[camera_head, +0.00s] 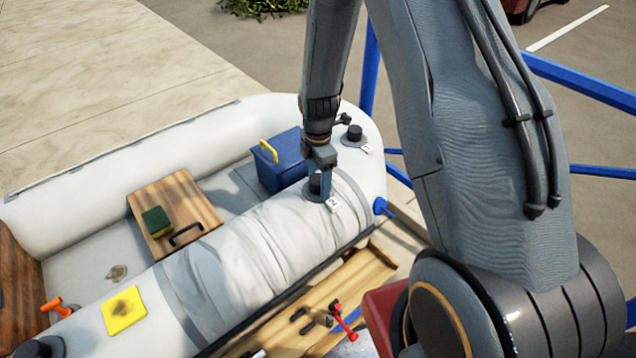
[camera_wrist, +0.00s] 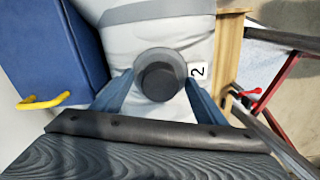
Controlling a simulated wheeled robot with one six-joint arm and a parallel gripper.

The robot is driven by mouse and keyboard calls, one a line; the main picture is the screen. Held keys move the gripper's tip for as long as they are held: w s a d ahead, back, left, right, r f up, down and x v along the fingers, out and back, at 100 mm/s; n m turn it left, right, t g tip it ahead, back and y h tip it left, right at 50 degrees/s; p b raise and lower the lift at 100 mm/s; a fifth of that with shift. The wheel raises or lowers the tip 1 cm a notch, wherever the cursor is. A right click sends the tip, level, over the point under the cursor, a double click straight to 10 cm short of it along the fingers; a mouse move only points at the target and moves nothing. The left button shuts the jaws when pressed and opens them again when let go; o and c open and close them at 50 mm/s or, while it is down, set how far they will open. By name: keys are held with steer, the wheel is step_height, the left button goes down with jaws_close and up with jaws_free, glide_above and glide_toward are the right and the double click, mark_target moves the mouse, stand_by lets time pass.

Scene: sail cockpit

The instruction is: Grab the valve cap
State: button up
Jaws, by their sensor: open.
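A dark round valve cap (camera_wrist: 160,80) sits on a grey round base on the white inflatable tube, beside a white label marked 2 (camera_wrist: 198,72). In the wrist view my gripper (camera_wrist: 158,92) is open, with one blue finger on each side of the cap. In the head view my gripper (camera_head: 319,186) reaches down over the same cap (camera_head: 313,187), which it partly hides. I cannot tell whether the fingers touch the cap. Another dark cap (camera_head: 354,133) stands farther back on the tube, near its own label.
A blue box (camera_head: 277,165) with a yellow handle stands beside the tube in the boat. A wooden seat (camera_head: 190,205) holds a green sponge. A yellow cloth (camera_head: 124,311) lies on the tube. A wooden plank (camera_head: 345,290) with small tools runs along the near side.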

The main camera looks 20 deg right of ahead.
steer(key=c, duration=1.1)
steer(key=shift+o, duration=0.2)
